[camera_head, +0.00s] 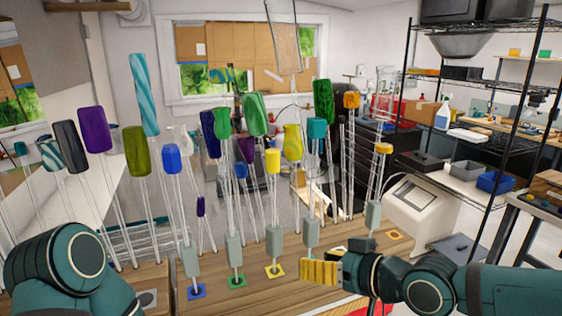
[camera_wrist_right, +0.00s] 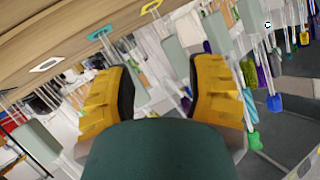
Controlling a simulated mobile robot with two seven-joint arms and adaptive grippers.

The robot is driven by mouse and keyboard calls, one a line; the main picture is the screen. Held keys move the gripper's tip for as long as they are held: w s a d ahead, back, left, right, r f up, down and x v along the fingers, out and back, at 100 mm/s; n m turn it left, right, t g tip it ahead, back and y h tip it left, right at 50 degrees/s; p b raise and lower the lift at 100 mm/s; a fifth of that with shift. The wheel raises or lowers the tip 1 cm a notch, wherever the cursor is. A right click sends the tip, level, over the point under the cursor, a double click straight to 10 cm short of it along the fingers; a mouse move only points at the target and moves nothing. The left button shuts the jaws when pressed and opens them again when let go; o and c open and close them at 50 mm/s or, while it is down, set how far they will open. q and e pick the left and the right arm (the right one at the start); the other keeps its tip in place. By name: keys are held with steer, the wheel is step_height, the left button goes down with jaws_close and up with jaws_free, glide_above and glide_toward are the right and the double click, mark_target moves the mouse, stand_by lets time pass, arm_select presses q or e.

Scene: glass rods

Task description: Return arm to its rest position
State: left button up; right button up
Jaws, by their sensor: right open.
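My right gripper (camera_head: 322,272) reaches in from the right, low over the wooden table's front part, with its yellow finger pads pointing left. In the right wrist view my right gripper (camera_wrist_right: 162,92) has its two yellow pads wide apart, with nothing held between them. My left arm (camera_head: 62,268) shows at the lower left; its gripper is out of frame. Several glass rods with coloured tops, such as a blue one (camera_head: 172,159), a yellow one (camera_head: 273,161) and an orange one (camera_head: 383,148), stand upright or slightly tilted at the table.
Grey blocks on the rods stand over coloured square markers: blue (camera_head: 196,292), green (camera_head: 236,281), yellow (camera_head: 274,270) and orange (camera_head: 394,235). The wooden table (camera_head: 345,232) has bare patches around them. A white machine (camera_head: 420,210) and black shelving stand beyond at the right.

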steer(key=f+m, duration=0.1)
steer(key=f, duration=0.3)
steer(key=a+f+m+g, duration=0.1)
steer(key=f, duration=0.3)
steer(key=a+f+m, duration=0.1)
steer(key=f, duration=0.3)
steer(key=shift+a+f+g+b, duration=0.15)
steer(key=shift+a+g+b, duration=0.05)
steer(key=shift+g+b, duration=0.2)
steer(key=s+a+f+m+g+h, duration=0.1)
steer(key=s+f, duration=0.1)
steer(key=f, duration=0.5)
steer(key=s+a+f+m+g, duration=0.1)
steer(key=s+f+m+g, duration=0.1)
steer(key=f, duration=0.5)
steer(key=s+d+f+g+h+b, duration=0.1)
steer(key=s+d+f+h, duration=0.1)
steer(key=f, duration=0.5)
steer(key=s+d+f+m+g+h+b, duration=0.1)
steer(key=s+d+f+h, duration=0.2)
steer(key=f, duration=0.5)
steer(key=s+d, duration=0.1)
steer(key=s, duration=0.1)
steer(key=shift+s+d+f, duration=0.2)
steer(key=shift+s+d, duration=0.05)
steer(key=shift+s, duration=0.05)
